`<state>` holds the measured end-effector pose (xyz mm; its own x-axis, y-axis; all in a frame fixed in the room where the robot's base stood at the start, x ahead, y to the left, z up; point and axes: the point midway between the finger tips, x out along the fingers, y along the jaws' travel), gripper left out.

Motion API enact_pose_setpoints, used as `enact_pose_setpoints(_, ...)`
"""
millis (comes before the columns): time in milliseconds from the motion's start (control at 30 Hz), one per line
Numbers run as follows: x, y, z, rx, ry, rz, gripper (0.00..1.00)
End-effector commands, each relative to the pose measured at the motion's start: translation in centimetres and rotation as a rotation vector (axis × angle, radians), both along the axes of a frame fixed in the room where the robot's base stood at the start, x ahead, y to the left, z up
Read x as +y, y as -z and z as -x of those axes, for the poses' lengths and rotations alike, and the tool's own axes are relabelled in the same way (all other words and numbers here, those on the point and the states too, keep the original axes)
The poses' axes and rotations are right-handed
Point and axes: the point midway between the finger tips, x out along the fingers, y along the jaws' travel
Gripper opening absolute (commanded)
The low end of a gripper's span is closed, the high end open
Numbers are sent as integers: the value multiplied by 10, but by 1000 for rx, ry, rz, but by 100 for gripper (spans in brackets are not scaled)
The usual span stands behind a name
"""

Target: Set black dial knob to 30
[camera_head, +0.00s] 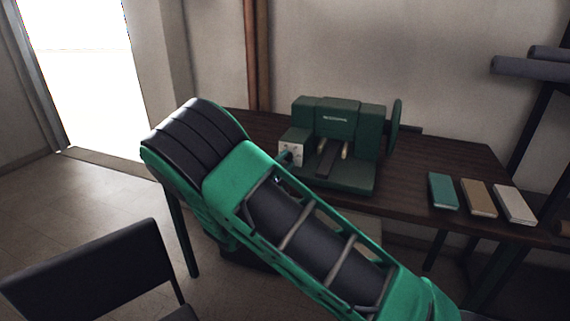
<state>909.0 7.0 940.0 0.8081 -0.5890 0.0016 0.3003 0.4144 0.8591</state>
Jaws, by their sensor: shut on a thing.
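A dark green machine (338,135) stands on the brown table. A small white control panel (298,149) with small dark marks faces out at its left front. My green and black arm crosses the foreground and reaches up to the panel. My gripper (285,157) is mostly hidden behind the arm; only a small greenish part shows against the panel's lower left. It is shut at the place of the black dial knob. The knob, its pointer and the scale numbers are hidden or too small to read.
The brown table (418,172) is clear between the machine and three flat blocks at right: teal (443,191), tan (479,198) and white (515,203). A handwheel (395,125) sticks out at the machine's right. A black chair (95,270) stands at lower left.

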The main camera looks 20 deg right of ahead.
Motion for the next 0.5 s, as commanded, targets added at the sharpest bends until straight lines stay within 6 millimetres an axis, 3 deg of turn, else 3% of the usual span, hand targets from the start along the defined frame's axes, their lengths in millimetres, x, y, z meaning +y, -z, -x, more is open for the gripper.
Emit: enact_pose_setpoints(500, 5, 5, -1, 90, -11, 109, 2)
